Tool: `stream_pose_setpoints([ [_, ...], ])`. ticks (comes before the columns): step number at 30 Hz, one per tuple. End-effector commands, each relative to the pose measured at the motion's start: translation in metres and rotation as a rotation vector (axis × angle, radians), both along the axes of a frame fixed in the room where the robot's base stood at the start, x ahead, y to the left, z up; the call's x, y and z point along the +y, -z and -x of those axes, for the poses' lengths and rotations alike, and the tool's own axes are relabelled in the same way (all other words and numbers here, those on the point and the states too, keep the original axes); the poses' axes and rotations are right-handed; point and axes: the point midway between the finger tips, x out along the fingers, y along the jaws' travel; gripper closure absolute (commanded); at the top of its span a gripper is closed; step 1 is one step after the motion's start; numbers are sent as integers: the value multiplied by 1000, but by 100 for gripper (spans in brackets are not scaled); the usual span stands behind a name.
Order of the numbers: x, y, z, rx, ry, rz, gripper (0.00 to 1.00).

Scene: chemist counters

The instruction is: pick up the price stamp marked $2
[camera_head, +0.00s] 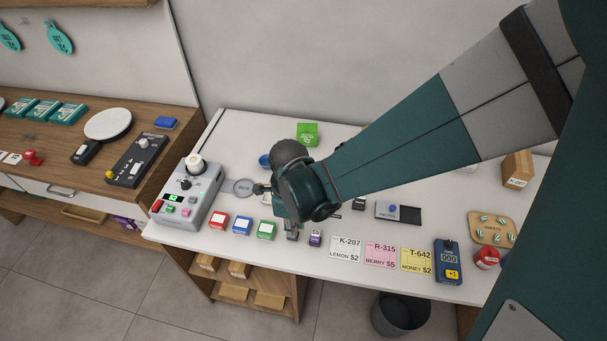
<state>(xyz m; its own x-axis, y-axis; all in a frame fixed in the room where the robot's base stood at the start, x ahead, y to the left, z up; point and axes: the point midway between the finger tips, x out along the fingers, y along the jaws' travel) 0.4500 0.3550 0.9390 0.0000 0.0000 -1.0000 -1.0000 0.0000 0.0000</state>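My arm reaches in from the upper right, and my gripper (291,224) hangs over the front middle of the white counter. Its fingers are mostly hidden behind its own dark wrist, so its opening does not show. A small purple stamp-like block (315,238) with a pale label stands on the counter just right of the gripper. Its marking is too small to read. A grey piece shows right below the wrist; I cannot tell whether it is a fingertip or another stamp. No stamp with a readable $2 is in view.
Red (218,221), blue (242,225) and green (266,230) boxes line the front edge left of the gripper. Price cards (382,255) and a blue counter device (448,262) lie to the right. A grey machine (188,198) stands at the left end.

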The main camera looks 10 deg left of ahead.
Motion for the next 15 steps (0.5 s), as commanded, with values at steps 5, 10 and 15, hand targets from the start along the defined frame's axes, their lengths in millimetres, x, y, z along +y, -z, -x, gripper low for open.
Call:
stream_pose_setpoints([
  [5,0,-16,1,0,0,0,100],
  [10,0,-36,0,0,0,0,100],
  [15,0,-57,0,0,0,0,100],
])
